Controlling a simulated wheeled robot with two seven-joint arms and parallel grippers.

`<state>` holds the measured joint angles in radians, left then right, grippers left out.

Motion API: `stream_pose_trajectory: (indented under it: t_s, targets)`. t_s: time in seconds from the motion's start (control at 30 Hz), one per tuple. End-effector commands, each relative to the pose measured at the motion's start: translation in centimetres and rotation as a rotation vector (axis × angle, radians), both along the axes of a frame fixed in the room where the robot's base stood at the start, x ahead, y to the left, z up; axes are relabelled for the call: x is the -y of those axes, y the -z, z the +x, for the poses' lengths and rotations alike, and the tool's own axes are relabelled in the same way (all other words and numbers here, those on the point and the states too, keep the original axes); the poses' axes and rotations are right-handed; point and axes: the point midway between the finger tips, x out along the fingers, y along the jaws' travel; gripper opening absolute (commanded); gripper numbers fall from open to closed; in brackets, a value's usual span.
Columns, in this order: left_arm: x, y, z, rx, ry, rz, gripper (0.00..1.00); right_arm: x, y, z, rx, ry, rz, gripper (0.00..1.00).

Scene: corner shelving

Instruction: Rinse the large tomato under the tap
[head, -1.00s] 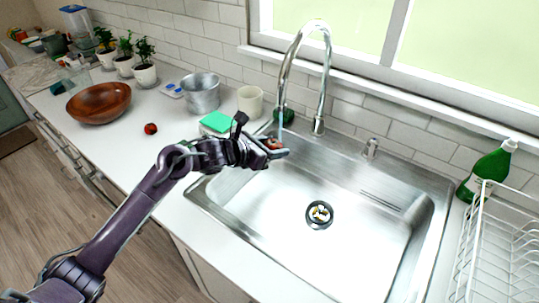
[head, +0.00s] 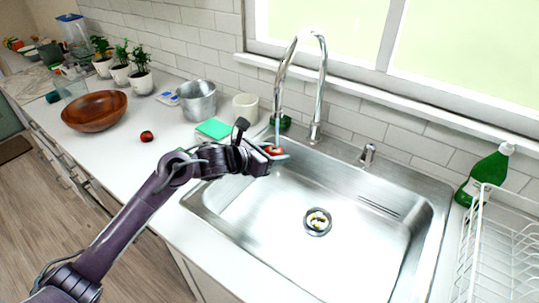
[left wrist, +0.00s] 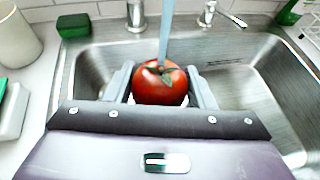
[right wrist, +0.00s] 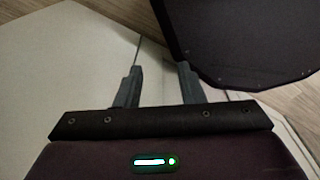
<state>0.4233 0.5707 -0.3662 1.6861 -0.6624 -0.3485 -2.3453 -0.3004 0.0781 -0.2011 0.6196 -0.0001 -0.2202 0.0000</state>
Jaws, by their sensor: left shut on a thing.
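The large red tomato (left wrist: 160,84) is between the fingers of my left gripper (left wrist: 161,86), which is shut on it. In the head view the tomato (head: 273,150) is held over the left part of the sink, under the tap (head: 318,90). A stream of water (left wrist: 166,38) runs down onto the tomato in the left wrist view. My right gripper (right wrist: 157,88) shows only in the right wrist view, with its fingers apart and nothing between them.
The steel sink basin (head: 330,255) is empty apart from its drain (head: 317,221). A small tomato (head: 147,136) and a wooden bowl (head: 95,112) are on the counter at left. A metal pot (head: 197,100), cup (head: 246,108) and green sponge (left wrist: 73,26) stand near. A dish rack (head: 490,245) is at right.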

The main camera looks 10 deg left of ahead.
Motion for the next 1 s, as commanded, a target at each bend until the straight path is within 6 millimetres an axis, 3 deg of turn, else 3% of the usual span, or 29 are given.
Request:
stream_pose_trajectory:
  t_s: [1.0]
  targets:
    - [-1.2, 0.1, -0.5, 0.0, -0.001, 0.0, 0.26, 0.1, 1.0, 0.0, 0.001, 0.001, -0.002, 0.35]
